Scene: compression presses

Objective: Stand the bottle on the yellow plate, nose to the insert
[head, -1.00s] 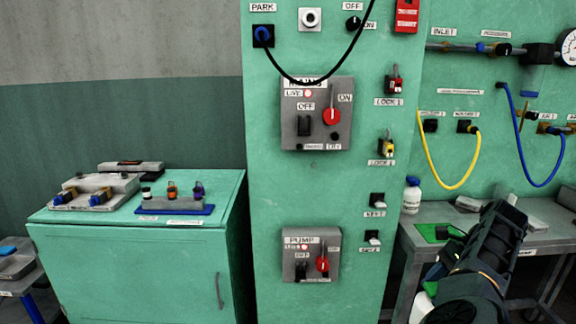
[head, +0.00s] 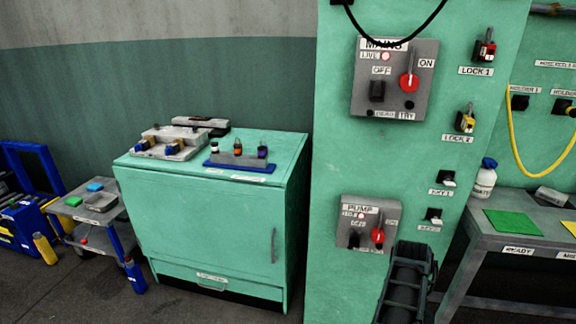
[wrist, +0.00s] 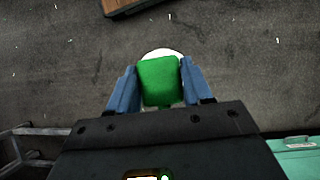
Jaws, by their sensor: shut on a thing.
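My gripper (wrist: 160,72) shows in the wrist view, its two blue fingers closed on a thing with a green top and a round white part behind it. It appears to be the bottle (wrist: 159,82), seen end-on above the grey floor; its nose cannot be made out. In the head view my gripper and this bottle are out of frame; only a dark arm link of mine shows at the bottom. A yellow patch, likely the yellow plate (head: 569,228), is cut by the right edge on the bench. I cannot make out the insert.
A white bottle with a blue cap (head: 484,180) stands on the grey bench (head: 485,238) near a green plate (head: 512,222). A green column with switch panels stands left of the bench. A green cabinet (head: 205,225) and a low cart (head: 85,212) stand farther left. Floor shows at lower left.

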